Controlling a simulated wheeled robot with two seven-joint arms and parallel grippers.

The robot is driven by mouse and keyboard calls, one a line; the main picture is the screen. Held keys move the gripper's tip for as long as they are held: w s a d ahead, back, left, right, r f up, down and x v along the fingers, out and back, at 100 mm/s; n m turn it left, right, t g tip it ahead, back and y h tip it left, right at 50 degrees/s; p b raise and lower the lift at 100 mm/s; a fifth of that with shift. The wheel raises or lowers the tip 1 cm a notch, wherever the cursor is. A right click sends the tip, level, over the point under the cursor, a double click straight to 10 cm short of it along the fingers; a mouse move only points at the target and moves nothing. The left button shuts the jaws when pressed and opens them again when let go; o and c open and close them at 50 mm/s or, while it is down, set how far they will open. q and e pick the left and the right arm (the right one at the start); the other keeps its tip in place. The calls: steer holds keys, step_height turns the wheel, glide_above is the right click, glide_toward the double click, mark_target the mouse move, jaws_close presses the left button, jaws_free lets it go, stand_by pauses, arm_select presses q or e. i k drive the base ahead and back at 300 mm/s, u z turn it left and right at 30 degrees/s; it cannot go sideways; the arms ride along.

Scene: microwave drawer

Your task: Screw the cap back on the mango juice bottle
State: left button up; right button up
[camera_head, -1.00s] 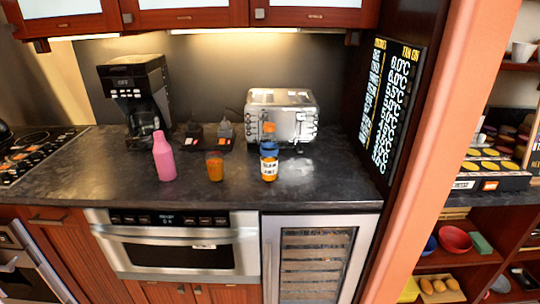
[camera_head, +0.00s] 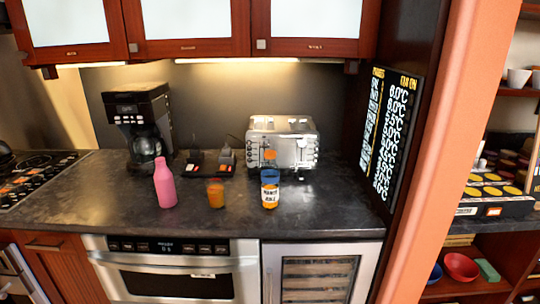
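A bottle with a blue band, a white label and orange contents (camera_head: 270,190) stands upright on the dark counter, in front of the toaster; it looks like the mango juice bottle. A small orange piece (camera_head: 270,155) shows just above its blue part. I cannot tell whether this is the cap, or whether it touches the bottle. Neither of my grippers is in view.
A pink bottle (camera_head: 165,184) and a glass of orange liquid (camera_head: 216,193) stand to the left. A silver toaster (camera_head: 283,142), two small dark holders (camera_head: 208,163) and a coffee maker (camera_head: 139,125) are behind. The counter's front strip (camera_head: 225,224) is clear.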

mark_target(270, 169)
steer(key=u, duration=0.5)
steer(key=k, duration=0.6)
steer(key=u, duration=0.65)
steer(key=i, duration=1.4)
steer(key=z, duration=1.35)
steer(key=i, duration=0.45)
steer(key=z, duration=0.4)
